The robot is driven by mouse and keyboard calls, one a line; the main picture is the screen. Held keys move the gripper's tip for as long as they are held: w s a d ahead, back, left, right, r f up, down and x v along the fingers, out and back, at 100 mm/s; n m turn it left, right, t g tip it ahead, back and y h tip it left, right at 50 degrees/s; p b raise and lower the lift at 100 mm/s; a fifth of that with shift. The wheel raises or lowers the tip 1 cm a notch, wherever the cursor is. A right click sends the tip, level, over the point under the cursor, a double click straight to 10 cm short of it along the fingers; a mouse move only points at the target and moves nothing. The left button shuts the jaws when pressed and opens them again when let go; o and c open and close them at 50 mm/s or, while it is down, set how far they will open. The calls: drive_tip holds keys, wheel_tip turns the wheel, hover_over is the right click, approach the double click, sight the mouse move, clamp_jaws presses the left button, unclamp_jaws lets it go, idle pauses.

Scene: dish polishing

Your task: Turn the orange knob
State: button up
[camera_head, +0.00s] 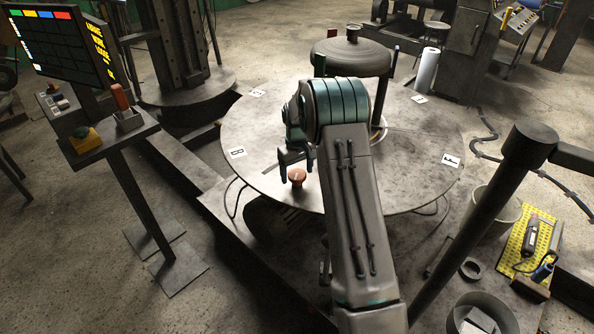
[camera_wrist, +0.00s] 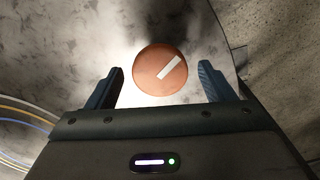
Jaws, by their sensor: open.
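The orange knob (camera_head: 297,177) stands near the front edge of the round grey table (camera_head: 258,180). In the wrist view the knob (camera_wrist: 160,70) is a round orange-brown disc with a white bar that slants up to the right. My gripper (camera_head: 295,165) is just above and beside the knob in the head view. In the wrist view its two dark blue fingers (camera_wrist: 160,78) are open, one on each side of the knob, with gaps between them and it. The knob looks free of the fingers, though their height relative to it is hard to tell.
A domed metal piece (camera_head: 350,58) stands at the table's back. White letter cards, such as one marked F (camera_head: 451,160), lie near the rim. A control stand (camera_head: 115,135) with a screen is at left. A dark post and rail (camera_head: 500,190) are at right.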

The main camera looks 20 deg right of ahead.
drive_tip(key=shift+f, duration=0.25)
drive_tip(key=c, duration=1)
drive_tip(key=shift+m, duration=0.4)
